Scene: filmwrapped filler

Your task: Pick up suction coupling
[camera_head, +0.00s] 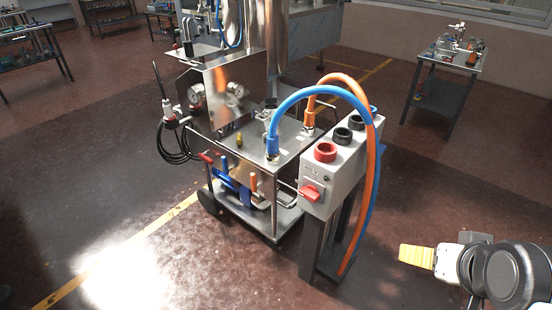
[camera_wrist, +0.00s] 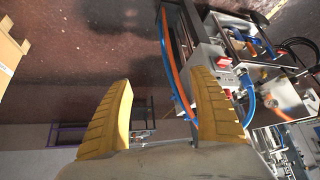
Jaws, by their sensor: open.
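A blue hose (camera_head: 318,90) and an orange hose (camera_head: 340,80) arch from the steel cart to the grey connection box. The blue hose ends in a blue coupling (camera_head: 272,146) on the cart top, and the orange one in an orange coupling (camera_head: 308,129) behind it. I cannot tell which is the suction coupling. My gripper (camera_head: 416,256) is at the lower right in the head view, well apart from the hoses. In the wrist view my gripper (camera_wrist: 162,82) has its yellow fingers spread and empty. The blue hose (camera_wrist: 167,62) passes beyond them.
The grey box (camera_head: 340,170) stands on dark legs and bears a red ring, black rings and a red switch (camera_head: 311,193). The steel cart (camera_head: 240,150) carries gauges and cables. A side table (camera_head: 440,98) stands at the back right. Floor right of the box is clear.

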